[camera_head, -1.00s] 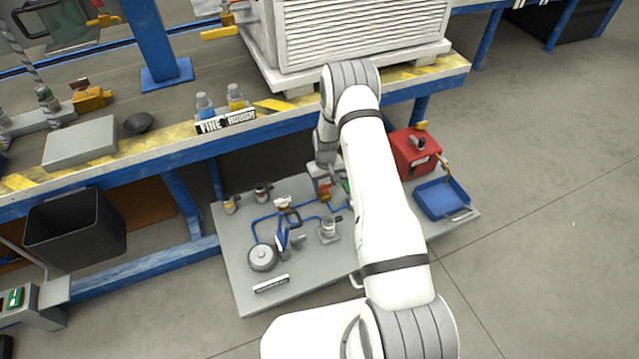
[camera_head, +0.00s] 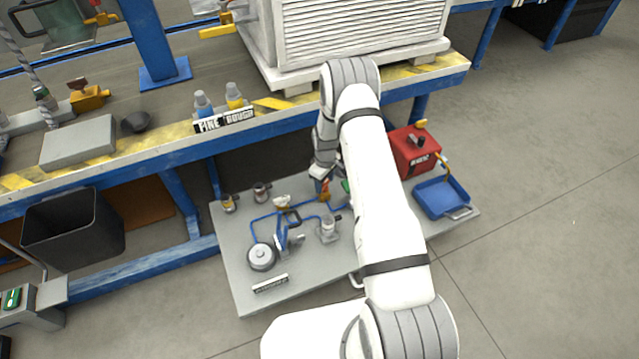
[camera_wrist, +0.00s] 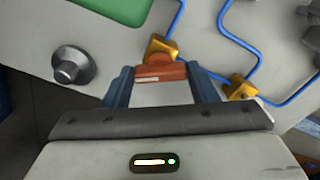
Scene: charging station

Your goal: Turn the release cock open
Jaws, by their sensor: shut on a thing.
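In the wrist view an orange-red handle (camera_wrist: 172,73) sits on a brass cock body (camera_wrist: 159,46), joined to blue pipework. My gripper (camera_wrist: 160,71) has its two blue-grey fingers on either side of this handle and is shut on it. In the head view my gripper (camera_head: 321,182) reaches down to the orange part of the cock (camera_head: 325,193) on the grey panel. My arm covers part of the panel there. I cannot tell how far the cock is turned.
The grey panel (camera_head: 235,270) carries blue pipes, a round grey gauge-like part (camera_head: 261,257) and small fittings. A second brass fitting (camera_wrist: 240,88) is close at right in the wrist view. A red box (camera_head: 415,152) and blue tray (camera_head: 440,198) stand right. The workbench edge (camera_head: 150,160) lies behind.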

